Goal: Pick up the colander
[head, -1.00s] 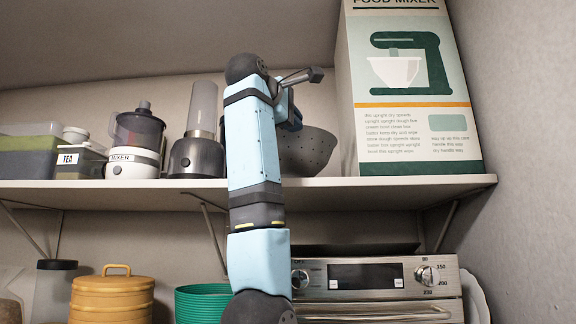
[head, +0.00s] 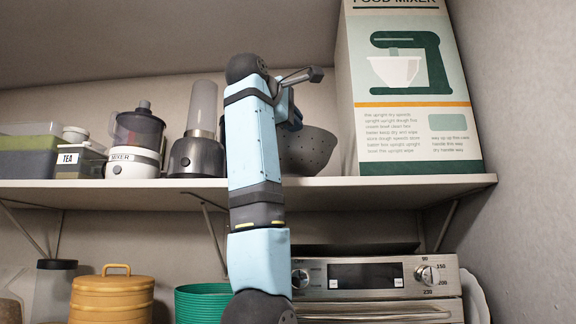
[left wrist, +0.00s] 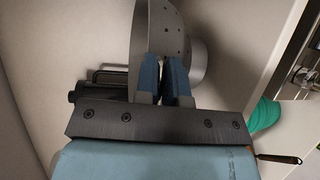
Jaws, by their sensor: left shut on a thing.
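The colander (head: 308,151) is a dark grey perforated bowl on the upper shelf, partly hidden behind my left arm in the head view. In the left wrist view the colander (left wrist: 163,28) is seen edge on, with small holes in its wall. My left gripper (left wrist: 165,62) is shut on the colander, its two blue fingers on either side of the wall. In the head view the gripper (head: 290,118) is mostly hidden behind my arm. I cannot tell whether the colander touches the shelf. My right gripper is not in view.
A tall food mixer box (head: 412,120) stands close to the right of the colander. A blender (head: 197,155), a mixer (head: 133,160) and a tea container (head: 80,161) stand left on the shelf (head: 400,183). Below are an oven (head: 375,275), a green bowl stack (head: 203,300) and a yellow canister (head: 112,298).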

